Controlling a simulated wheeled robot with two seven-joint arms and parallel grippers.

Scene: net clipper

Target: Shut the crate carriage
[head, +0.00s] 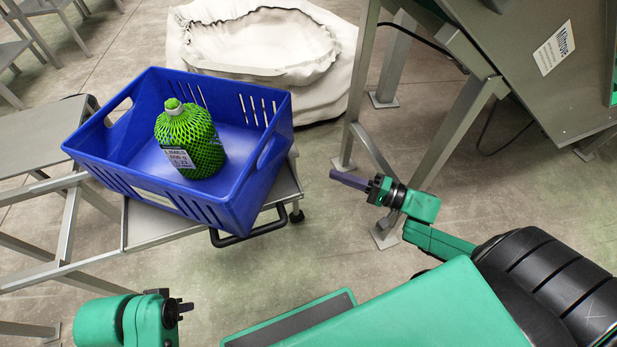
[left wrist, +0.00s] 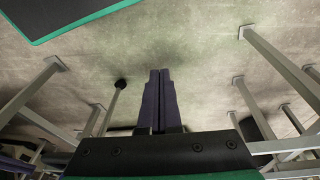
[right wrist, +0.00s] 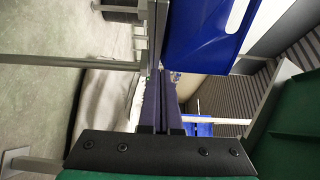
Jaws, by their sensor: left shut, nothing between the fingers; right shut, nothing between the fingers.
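The crate carriage (head: 152,226) is a grey metal tray at left centre in the head view, standing out from a metal frame on its left. A black handle (head: 248,232) runs along its near right edge. A blue crate (head: 228,205) sits on it, holding a green net bag (head: 188,140) with a label. My right gripper (head: 347,180) is shut and empty, to the right of the carriage and apart from it. The right wrist view shows its fingers together. My left gripper (left wrist: 160,74) is shut and empty; in the head view its fingers are barely visible below the carriage.
A large whitish open sack (head: 262,45) stands behind the crate. Metal rails (head: 65,225) lie left of the carriage. Bare floor (head: 330,240) lies between the handle and my right arm.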

